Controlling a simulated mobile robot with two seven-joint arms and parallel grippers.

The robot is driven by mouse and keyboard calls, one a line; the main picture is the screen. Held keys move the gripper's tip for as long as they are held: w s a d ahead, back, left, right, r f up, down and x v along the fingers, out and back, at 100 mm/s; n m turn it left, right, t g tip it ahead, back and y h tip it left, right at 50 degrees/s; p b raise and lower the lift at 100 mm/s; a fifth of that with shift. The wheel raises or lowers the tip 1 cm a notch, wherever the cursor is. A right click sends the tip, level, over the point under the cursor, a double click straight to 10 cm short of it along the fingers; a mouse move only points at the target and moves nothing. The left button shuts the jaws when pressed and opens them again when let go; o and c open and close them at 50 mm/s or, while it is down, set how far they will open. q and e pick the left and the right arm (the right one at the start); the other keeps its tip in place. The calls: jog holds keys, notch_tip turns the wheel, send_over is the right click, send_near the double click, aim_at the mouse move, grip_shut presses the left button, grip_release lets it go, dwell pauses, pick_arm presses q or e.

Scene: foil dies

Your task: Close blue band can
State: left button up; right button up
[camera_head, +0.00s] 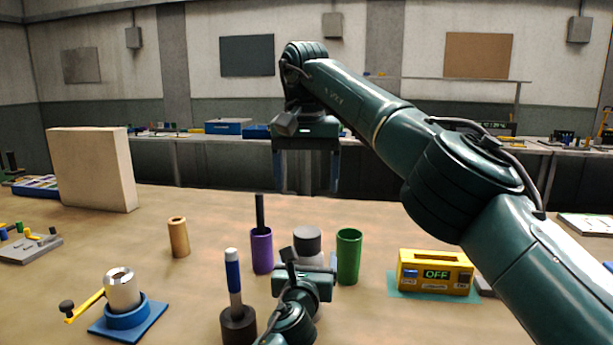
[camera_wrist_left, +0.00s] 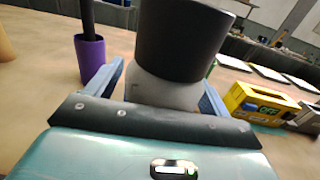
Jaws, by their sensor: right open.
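A silver can (camera_head: 122,288) with a blue ring round its foot stands on a blue plate (camera_head: 128,330) at the front left; I cannot tell whether it is the blue band can. A grey cylinder (camera_head: 307,261) with a wide dark top (camera_head: 307,239) stands upright mid-table, and also fills the left wrist view (camera_wrist_left: 165,92). My left gripper (camera_wrist_left: 163,88) has its blue fingers spread on either side of that grey body; any contact is unclear. My right gripper (camera_head: 307,188) is open and empty, pointing down high above the same cylinder.
A purple cup (camera_head: 262,252) with a dark rod and a green tube (camera_head: 348,258) flank the grey cylinder. A blue-handled tool (camera_head: 234,280) stands at the front. A yellow box reading OFF (camera_head: 435,270) is at right. A tan cylinder (camera_head: 178,238) and a beige block (camera_head: 92,170) stand left.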

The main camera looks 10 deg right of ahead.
pick_arm(q)
jog(key=shift+s, duration=0.1)
jog(key=shift+s+a, duration=0.15)
jog(key=shift+s, duration=0.1)
jog(key=shift+p+v, duration=1.05)
jog(key=shift+v, duration=5.15)
